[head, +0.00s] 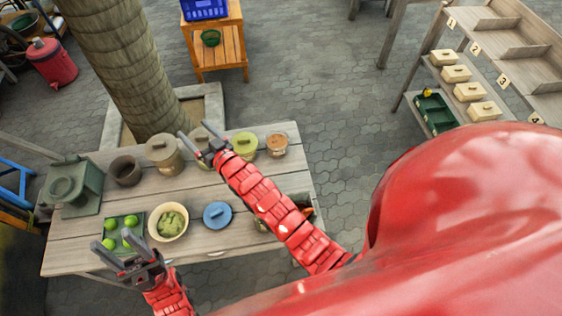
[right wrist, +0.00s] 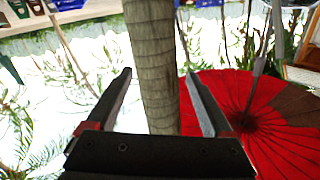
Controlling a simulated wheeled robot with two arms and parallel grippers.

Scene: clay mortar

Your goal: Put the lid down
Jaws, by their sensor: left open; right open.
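A round blue lid (head: 217,216) with a bar handle lies flat on the wooden table (head: 230,258), right of a cream bowl (head: 181,233) holding green stuff. Other lids sit on pots at the back: a beige lid (head: 161,146) and a yellow-green lid (head: 244,142). My left gripper (head: 112,241) is open and empty over the table's front left, near the tray of green fruits. My right gripper (head: 197,132) is open and empty above the back row, partly hiding another pot. Its two spread fingers also show in the right wrist view (right wrist: 162,88), with nothing between them.
A dark open pot (head: 125,171), a green device (head: 75,187), a green tray (head: 135,222) and a jar with brown contents (head: 276,146) stand on the table. A tree trunk (head: 125,65) rises behind it. Some dark items by my right forearm are partly hidden.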

